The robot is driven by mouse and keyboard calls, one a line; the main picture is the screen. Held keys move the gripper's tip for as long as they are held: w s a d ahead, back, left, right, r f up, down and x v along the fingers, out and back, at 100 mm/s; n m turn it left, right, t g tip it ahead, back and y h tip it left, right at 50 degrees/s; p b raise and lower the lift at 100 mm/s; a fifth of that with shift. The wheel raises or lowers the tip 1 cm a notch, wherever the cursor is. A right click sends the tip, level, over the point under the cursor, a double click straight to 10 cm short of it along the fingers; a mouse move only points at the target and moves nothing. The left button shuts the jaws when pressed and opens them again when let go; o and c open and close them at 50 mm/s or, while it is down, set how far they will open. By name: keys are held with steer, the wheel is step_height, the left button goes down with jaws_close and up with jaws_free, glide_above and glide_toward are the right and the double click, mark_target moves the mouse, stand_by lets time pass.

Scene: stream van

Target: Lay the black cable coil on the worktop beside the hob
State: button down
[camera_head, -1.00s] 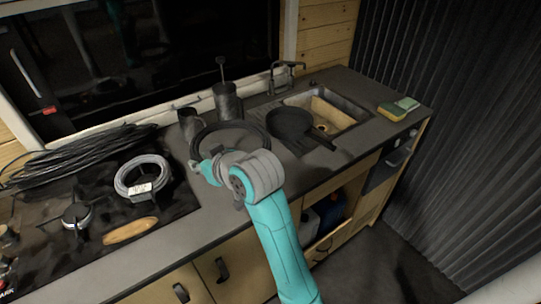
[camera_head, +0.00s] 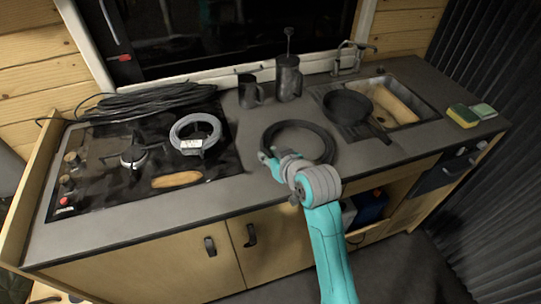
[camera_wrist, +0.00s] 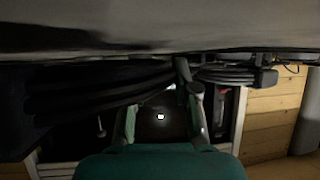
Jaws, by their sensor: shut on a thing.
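The black cable coil (camera_head: 300,124) is a ring of dark strands. It appears flat on, or just above, the grey worktop (camera_head: 237,191), to the right of the hob (camera_head: 110,183). My gripper (camera_head: 270,160) is shut on the near left edge of the coil. In the wrist view the dark strands (camera_wrist: 95,90) spread left from between my gripper's fingers (camera_wrist: 185,75), close against the worktop surface, which fills the top of that view. I cannot tell whether the whole coil touches the worktop.
A mug (camera_head: 250,93), a press pot (camera_head: 288,80) and a pan (camera_head: 347,105) stand behind and right, near the sink (camera_head: 410,98).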

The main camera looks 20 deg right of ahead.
steer(key=shift+f, duration=0.25)
steer(key=c, duration=0.9)
jaws_free()
steer(key=v, duration=1.2)
steer(key=shift+a, duration=0.1)
